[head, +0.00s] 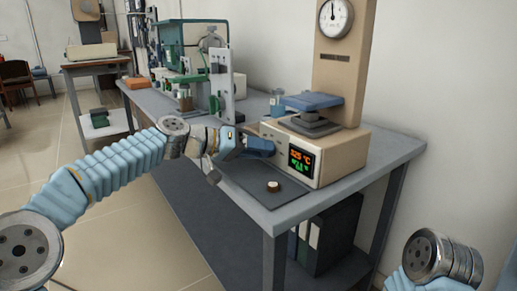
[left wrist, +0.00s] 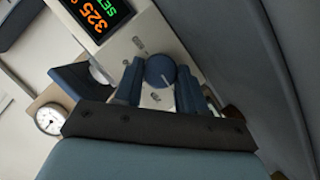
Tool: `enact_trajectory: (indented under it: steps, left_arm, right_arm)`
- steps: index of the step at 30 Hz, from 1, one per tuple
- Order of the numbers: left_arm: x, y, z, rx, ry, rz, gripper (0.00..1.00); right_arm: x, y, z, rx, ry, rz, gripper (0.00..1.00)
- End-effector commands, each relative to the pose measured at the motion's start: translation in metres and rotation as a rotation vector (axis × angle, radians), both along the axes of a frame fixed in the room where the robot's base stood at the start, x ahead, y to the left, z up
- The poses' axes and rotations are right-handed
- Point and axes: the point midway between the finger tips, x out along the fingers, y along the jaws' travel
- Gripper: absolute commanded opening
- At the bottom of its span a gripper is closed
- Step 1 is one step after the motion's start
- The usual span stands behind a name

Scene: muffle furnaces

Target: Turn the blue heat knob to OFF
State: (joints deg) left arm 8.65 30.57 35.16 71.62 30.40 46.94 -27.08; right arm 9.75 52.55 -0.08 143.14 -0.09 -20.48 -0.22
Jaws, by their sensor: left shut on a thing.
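In the head view the left gripper (head: 262,146) reaches the furnace front and hides the knob. The display (head: 301,161) reads 325 °C in orange with green text below. Part of it shows in the left wrist view (left wrist: 97,14). My right gripper is not in view; only part of my right arm shows at the lower right.
A round white-and-brown item (head: 273,186) lies on the dark mat (head: 240,177) in front of the furnace. The furnace has a blue-topped press and a dial gauge (head: 334,17). A green-framed apparatus (head: 190,50) stands farther back on the bench (head: 401,152). Binders (head: 330,238) stand below.

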Motion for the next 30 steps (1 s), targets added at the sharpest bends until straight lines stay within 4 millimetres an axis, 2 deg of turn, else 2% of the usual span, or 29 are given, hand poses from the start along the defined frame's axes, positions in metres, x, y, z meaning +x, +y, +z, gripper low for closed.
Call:
enact_trajectory:
  steps: [9, 24, 25, 27, 30]
  left_arm:
    - [0.0003, 0.0006, -0.0027, -0.061, 0.090, -0.001, 0.10]
    - [0.0005, 0.0006, -0.0026, -0.072, 0.104, -0.001, 0.10]
    - [0.0005, 0.0006, -0.0026, -0.072, 0.104, -0.001, 0.42]
    - [0.0006, 0.0006, -0.0026, -0.072, 0.104, -0.001, 0.50]
    - [0.0006, 0.0005, -0.0021, -0.072, 0.102, -0.001, 0.50]
  right_arm:
    - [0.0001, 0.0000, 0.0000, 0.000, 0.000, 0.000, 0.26]
    - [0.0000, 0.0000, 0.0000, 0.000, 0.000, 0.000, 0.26]
    - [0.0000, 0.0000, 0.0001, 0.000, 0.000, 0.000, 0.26]
    - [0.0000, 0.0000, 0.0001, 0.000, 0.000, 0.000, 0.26]
    - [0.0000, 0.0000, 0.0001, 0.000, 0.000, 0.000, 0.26]
